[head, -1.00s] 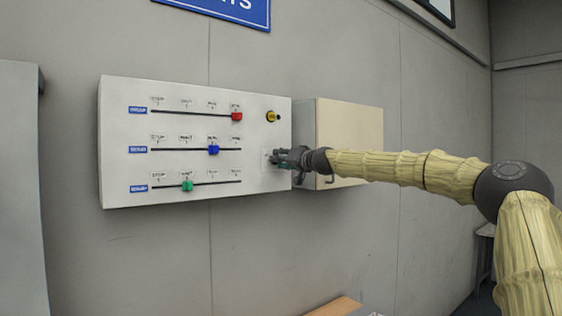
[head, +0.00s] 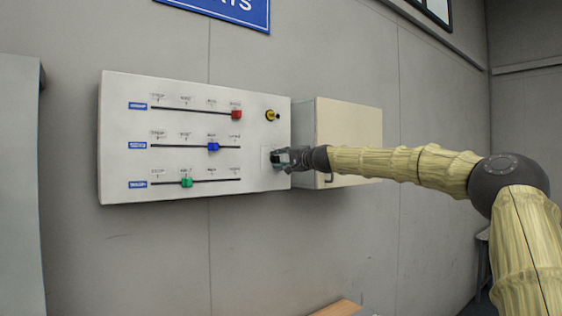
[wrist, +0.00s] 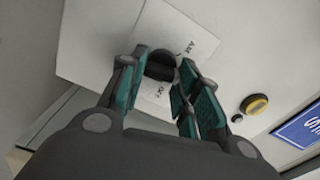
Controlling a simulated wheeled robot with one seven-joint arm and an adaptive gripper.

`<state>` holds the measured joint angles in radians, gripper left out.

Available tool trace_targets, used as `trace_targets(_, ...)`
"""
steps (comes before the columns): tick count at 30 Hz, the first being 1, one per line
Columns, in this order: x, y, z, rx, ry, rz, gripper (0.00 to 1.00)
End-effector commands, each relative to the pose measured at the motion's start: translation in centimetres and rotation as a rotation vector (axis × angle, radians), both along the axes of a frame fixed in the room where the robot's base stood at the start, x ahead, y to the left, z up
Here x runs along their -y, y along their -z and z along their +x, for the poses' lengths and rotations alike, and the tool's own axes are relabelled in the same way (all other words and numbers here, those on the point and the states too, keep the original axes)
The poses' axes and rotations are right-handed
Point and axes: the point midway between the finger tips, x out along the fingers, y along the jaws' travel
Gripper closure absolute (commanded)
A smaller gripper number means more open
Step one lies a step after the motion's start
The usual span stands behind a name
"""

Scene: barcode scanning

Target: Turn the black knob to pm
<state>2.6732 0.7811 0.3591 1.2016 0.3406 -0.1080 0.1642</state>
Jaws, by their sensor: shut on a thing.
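The black knob (wrist: 161,66) sits on a white label plate (wrist: 196,28) on the panel in the wrist view. "AM" is printed on the plate to the knob's upper right. Other lettering below the knob is partly hidden and hard to read. In the head view, my gripper (head: 277,157) is at the lower right of the panel and covers most of the knob. I cannot tell exactly where the knob points.
The white panel (head: 120,115) carries red (head: 236,114), blue (head: 213,147) and green (head: 187,182) sliders left of my gripper. A yellow button (head: 271,115) is above it. A beige box (head: 350,130) with a handle stands close on the right.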

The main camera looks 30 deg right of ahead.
Motion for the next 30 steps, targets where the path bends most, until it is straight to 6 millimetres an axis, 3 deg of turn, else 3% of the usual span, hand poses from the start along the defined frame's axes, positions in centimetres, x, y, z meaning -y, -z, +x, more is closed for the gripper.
trace_targets(12,0.09,-0.13,-0.02,-0.013,0.002,0.196,0.92)
trace_targets(29,0.09,-0.19,-0.03,-0.014,0.002,0.224,0.92)
trace_targets(30,0.09,-0.19,-0.03,-0.014,0.002,0.224,0.64)
